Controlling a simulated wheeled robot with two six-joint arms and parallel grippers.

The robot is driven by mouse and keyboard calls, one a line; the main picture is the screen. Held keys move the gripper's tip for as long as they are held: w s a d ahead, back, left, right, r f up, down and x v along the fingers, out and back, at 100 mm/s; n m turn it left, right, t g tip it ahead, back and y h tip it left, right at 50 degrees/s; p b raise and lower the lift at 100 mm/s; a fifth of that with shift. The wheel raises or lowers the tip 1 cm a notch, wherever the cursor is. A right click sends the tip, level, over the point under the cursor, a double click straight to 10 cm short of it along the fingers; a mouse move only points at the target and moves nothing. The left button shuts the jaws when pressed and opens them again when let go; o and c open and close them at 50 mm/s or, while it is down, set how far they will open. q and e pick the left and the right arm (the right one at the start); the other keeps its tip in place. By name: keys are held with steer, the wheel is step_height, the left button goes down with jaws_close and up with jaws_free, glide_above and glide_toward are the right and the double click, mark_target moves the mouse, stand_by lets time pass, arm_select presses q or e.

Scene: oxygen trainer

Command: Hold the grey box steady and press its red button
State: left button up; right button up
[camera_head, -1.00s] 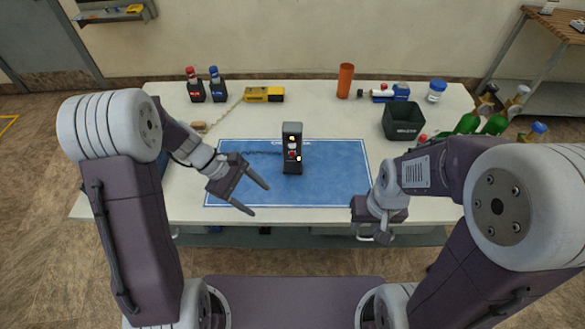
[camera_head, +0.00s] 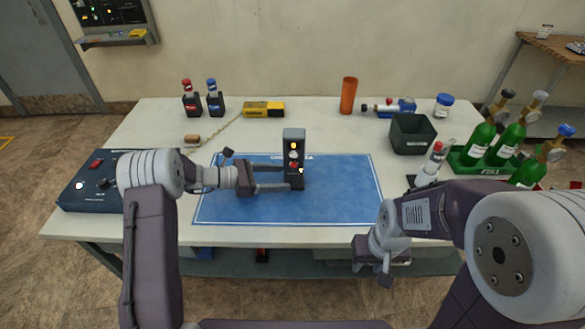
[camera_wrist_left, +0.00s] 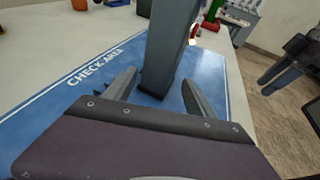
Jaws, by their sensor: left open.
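The grey box (camera_head: 293,150) stands upright on the blue mat (camera_head: 340,195), its dark front panel towards me. Its red button (camera_head: 294,165) shows low on the front, between lit lamps. My left gripper (camera_head: 284,180) is open, its two fingers reaching in from the left at the box's lower part. In the left wrist view the box (camera_wrist_left: 168,45) rises just beyond and between the open fingertips (camera_wrist_left: 158,90); I cannot tell whether they touch it. My right gripper (camera_head: 376,275) hangs at the front table edge, away from the box; its jaw opening is unclear.
A control unit with a red switch (camera_head: 90,185) lies at the left. A dark bin (camera_head: 412,135) and green cylinders (camera_head: 480,140) stand at the right. The mat right of the box is clear.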

mark_target(290, 177)
arm_select(q)
steer(key=shift+x, duration=2.15)
arm_select(e)
steer(key=shift+f, duration=0.55)
arm_select(q)
steer(key=shift+c, duration=0.3)
steer(key=c, duration=0.9)
arm_select(e)
jaws_close()
